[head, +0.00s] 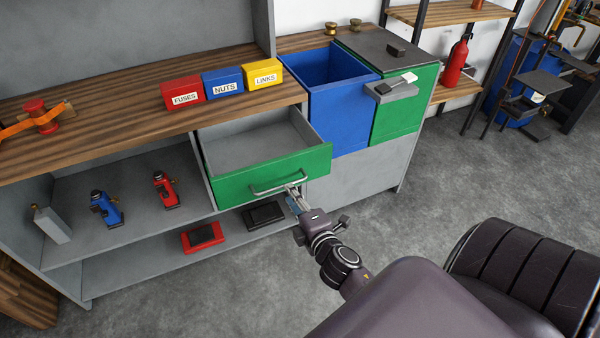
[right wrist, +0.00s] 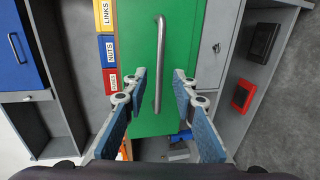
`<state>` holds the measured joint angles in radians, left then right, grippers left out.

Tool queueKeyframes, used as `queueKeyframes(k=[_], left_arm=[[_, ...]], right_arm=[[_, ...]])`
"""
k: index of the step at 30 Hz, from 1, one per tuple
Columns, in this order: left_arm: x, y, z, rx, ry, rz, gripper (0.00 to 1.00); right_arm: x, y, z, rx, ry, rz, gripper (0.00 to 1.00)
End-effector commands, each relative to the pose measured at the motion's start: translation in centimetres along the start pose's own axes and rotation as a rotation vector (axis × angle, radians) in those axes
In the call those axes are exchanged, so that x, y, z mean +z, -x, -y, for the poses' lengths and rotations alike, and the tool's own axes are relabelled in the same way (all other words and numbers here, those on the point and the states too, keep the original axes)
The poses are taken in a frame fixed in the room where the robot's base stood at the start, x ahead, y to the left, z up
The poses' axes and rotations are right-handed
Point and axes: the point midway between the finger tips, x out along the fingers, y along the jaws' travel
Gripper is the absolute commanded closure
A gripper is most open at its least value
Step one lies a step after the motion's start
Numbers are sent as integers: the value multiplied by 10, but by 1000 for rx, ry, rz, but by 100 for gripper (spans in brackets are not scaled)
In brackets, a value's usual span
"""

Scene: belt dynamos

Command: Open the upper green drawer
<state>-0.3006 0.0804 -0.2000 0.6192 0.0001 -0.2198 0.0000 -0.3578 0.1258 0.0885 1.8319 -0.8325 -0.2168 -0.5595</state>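The green-fronted drawer (head: 228,186) under the wooden worktop is pulled out in the head view. Its grey inside (head: 255,143) shows and looks empty. Its front also fills the middle of the right wrist view (right wrist: 180,25). A curved metal bar handle (head: 277,187) is on the front, and it also shows in the right wrist view (right wrist: 158,55). My right gripper (head: 294,193) is at the handle's right end in the head view. In the wrist view its fingers (right wrist: 160,78) are apart, one on each side of the bar, with gaps visible. My left gripper is not in view.
Red, blue and yellow boxes (head: 224,81) stand on the worktop (head: 130,107). Lower shelves hold a blue tool (head: 105,208), a red tool (head: 165,190) and a red case (head: 203,237). Floor in front is clear.

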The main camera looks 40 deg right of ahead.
Motion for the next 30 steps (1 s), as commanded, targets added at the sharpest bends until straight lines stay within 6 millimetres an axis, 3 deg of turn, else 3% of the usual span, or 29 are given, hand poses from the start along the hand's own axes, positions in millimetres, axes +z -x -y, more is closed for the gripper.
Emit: queueKeyframes(k=[6,12,30], left_arm=[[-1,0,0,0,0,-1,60],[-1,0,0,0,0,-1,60],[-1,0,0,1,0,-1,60]], right_arm=[[0,39,1,-2,0,0,75],[0,57,0,0,1,0,75],[0,60,0,1,1,-1,75]])
